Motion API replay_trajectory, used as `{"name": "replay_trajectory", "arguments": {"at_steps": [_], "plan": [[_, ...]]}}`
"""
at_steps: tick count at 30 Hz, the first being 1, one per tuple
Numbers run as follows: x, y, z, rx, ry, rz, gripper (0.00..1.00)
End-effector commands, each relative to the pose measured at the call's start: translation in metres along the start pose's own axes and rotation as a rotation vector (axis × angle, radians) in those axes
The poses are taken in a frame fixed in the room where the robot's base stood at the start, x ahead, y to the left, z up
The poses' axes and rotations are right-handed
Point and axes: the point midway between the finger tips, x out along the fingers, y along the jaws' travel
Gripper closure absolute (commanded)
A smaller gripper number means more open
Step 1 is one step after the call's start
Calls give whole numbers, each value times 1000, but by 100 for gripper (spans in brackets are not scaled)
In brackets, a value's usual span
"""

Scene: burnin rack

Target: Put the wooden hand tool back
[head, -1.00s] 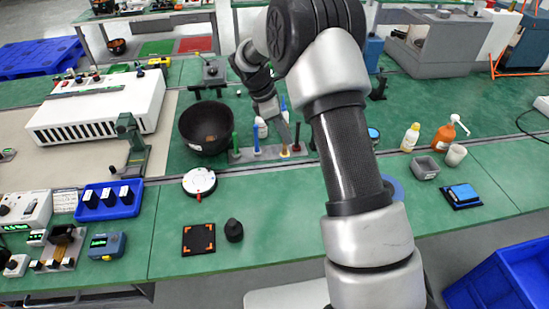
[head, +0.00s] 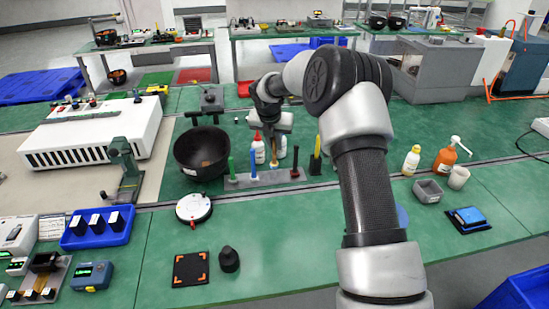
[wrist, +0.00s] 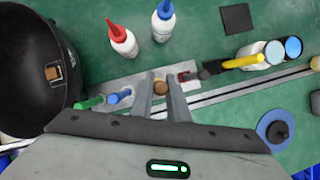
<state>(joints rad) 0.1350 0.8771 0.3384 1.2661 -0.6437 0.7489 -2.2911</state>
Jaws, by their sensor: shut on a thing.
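The wooden hand tool (head: 274,154) is brown and upright at the middle of the grey tool rack (head: 263,178). In the wrist view, the tool's round brown end (wrist: 160,88) shows between my fingers. My gripper (head: 272,137) points down and is shut on the tool. The tool's lower end meets the rack between the blue tool (head: 253,163) and the dark red tool (head: 295,160); I cannot tell whether it is fully seated.
A black bowl (head: 203,150) stands close left of the rack. A red-capped bottle (head: 258,148) and a blue-capped bottle (wrist: 163,20) stand behind it. A round white gauge (head: 194,208) lies in front. The green bench front of the rack's right half is clear.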

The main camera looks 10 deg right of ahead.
Motion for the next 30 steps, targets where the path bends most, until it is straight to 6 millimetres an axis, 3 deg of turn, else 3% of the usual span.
{"name": "replay_trajectory", "arguments": {"at_steps": [9,20,21,24,30], "plan": [[41,0,-18,-1,1,-1,100],[46,0,-20,0,0,-1,100],[47,0,-20,0,0,-2,84],[46,0,-20,0,0,-2,67],[46,0,-20,0,0,-2,67]]}}
